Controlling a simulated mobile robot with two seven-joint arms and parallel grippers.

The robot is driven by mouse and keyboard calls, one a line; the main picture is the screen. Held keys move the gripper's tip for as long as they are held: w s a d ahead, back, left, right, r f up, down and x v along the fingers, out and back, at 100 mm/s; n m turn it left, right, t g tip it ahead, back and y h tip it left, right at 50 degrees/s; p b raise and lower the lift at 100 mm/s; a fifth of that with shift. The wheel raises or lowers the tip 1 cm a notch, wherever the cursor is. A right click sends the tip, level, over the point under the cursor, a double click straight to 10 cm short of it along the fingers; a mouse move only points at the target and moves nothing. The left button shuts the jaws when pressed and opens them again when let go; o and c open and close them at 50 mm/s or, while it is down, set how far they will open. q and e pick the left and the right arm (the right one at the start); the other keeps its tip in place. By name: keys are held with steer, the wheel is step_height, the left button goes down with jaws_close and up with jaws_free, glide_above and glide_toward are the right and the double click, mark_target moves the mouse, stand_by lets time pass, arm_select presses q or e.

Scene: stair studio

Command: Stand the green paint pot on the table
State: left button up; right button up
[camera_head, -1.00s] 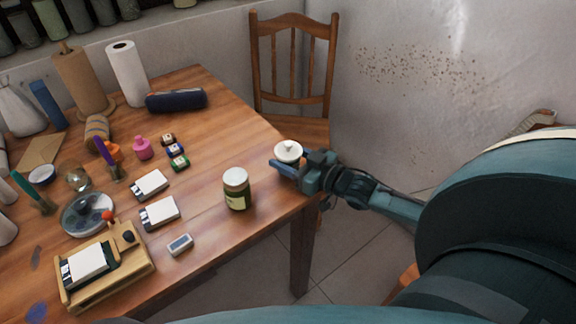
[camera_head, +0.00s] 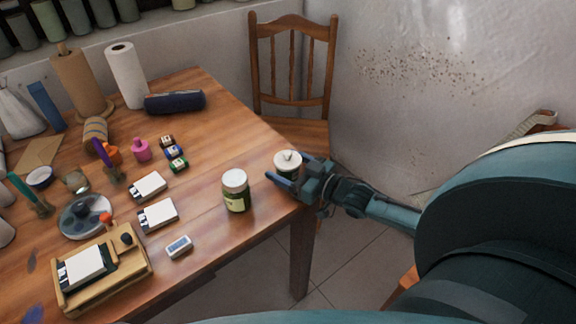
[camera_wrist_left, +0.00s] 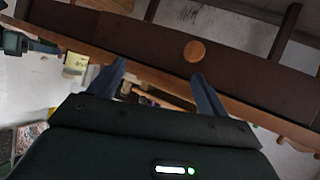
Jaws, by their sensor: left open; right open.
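A small dark green pot with a white knobbed top (camera_head: 288,161), which I take as the green paint pot, stands upright near the table's right corner. My right gripper (camera_head: 277,172) is open beside it, with its fingers close around the pot's lower part and hiding some of it. I cannot tell whether they touch it. A larger green jar with a white lid and pale label (camera_head: 236,193) stands left of it on the wooden table (camera_head: 215,120). My left gripper (camera_wrist_left: 160,70) is open and empty in the left wrist view, and is out of the head view.
White cards (camera_head: 157,216), a small grey-white block (camera_head: 179,246) and a wooden card holder (camera_head: 132,272) lie at the left front. A dark blue roll (camera_head: 174,102) lies at the back. A wooden chair (camera_head: 293,75) stands behind the right corner. The table between jar and roll is clear.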

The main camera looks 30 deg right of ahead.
steer(key=shift+r, duration=0.1)
steer(key=p+v, duration=0.1)
steer(key=v, duration=1.1)
stand_by(0.4)
